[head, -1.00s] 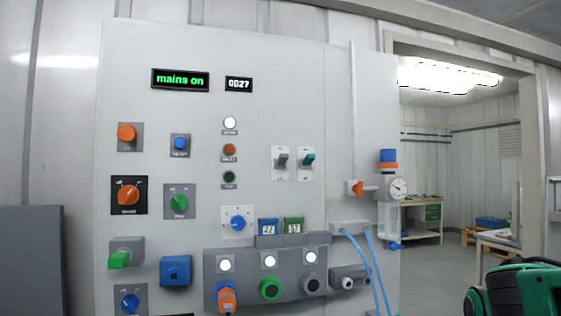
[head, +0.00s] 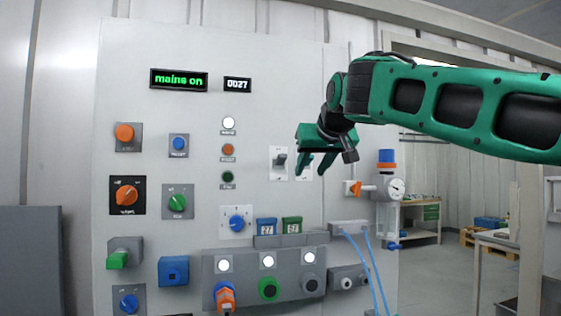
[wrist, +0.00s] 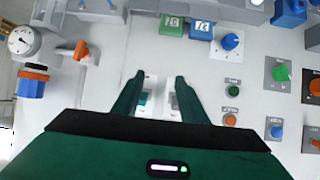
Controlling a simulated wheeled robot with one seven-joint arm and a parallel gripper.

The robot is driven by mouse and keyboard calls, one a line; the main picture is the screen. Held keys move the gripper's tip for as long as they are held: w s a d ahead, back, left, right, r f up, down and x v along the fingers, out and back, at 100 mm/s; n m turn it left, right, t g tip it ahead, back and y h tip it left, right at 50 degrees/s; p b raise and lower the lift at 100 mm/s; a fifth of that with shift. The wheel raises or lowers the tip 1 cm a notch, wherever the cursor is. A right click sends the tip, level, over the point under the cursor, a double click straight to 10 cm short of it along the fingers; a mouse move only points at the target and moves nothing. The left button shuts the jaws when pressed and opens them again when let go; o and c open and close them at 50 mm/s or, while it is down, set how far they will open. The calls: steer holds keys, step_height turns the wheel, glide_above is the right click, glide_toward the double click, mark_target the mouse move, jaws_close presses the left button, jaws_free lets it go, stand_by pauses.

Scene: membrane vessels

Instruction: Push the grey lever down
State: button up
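The grey lever (head: 281,160) sits on a white plate on the panel, its handle pointing outward and seemingly up. A green lever on a similar plate is beside it on the right, mostly hidden behind my gripper (head: 310,165) in the head view. My gripper is in front of the panel, just right of the grey lever, fingers apart and empty. In the wrist view, which is turned over, the green lever (wrist: 144,98) shows between my open fingers (wrist: 158,78). The grey lever (wrist: 173,100) is beside the right-hand finger, partly hidden. I see no contact.
A pressure gauge (head: 396,187) and an orange valve handle (head: 366,190) are to the right. Signal lamps and buttons, including a dark green one (head: 228,177), are to the left. Blue and green counters (head: 292,225) are below. A doorway opens at the right.

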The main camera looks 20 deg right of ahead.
steer(key=t, duration=0.2)
glide_toward(283, 154)
steer(key=shift+n+y, duration=0.4)
steer(key=x, duration=1)
steer(key=shift+w+d+f, duration=0.15)
steer(key=shift+w+d, duration=0.15)
steer(key=shift+w, duration=0.05)
steer(key=shift+c, duration=0.3)
jaws_close()
